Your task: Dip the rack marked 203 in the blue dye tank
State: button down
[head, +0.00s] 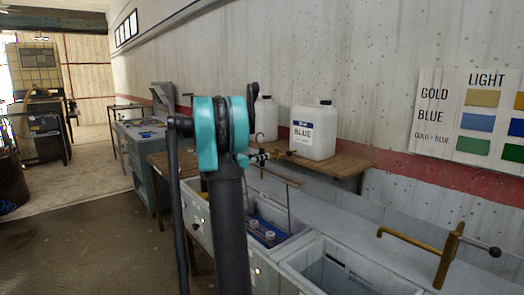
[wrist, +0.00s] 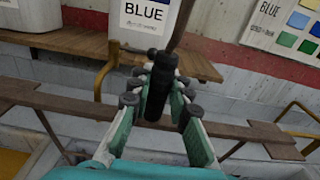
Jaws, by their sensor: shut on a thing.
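My gripper (head: 259,157) is shut on the black upright handle (wrist: 160,85) of a rack, centred in the wrist view. The rack's flat brown bar (wrist: 70,107) runs out to both sides of the handle. In the head view the bar (head: 284,177) lies above the tanks, with a thin rod hanging from its right end. My arm hides much of the rack, and no number is readable. A tank with blue inside (head: 266,232) is below and right of my arm; pale round-topped things show in it. I cannot tell whether they hang from the rack.
A white jug marked BLUE (head: 313,131) stands on a wooden shelf (head: 345,160) behind the tanks. A colour chart (head: 478,115) is on the wall. Yellow (wrist: 12,163) shows at lower left in the wrist view.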

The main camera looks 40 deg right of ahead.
notch_tip(320, 180, down, 12)
jog(key=shift+r, duration=0.15)
dwell(0.6)
dwell(6.7)
